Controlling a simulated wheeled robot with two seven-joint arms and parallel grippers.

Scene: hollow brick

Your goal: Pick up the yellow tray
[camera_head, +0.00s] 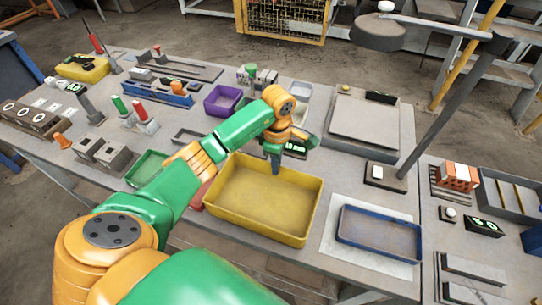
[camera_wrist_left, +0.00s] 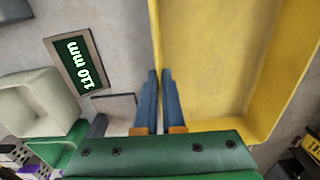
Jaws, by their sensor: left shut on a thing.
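The yellow tray (camera_head: 258,229) is a shallow open rectangle near the front middle of the workbench, and it looks empty. My left gripper (camera_head: 276,168) comes down onto the tray's far wall, with my green and orange arm reaching across from the left. In the left wrist view the two blue-grey fingers (camera_wrist_left: 159,85) are closed on the wall of the tray (camera_wrist_left: 205,60), one finger on each side. I cannot tell whether the tray is clear of the bench. My right gripper is not in view.
A blue tray (camera_head: 378,250) lies on a white sheet to the right. A green tray (camera_head: 150,160) sits left, partly behind my arm. A purple bin (camera_head: 222,112) is farther back. A large grey plate (camera_head: 365,122) and a slanted post (camera_head: 450,105) stand behind right.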

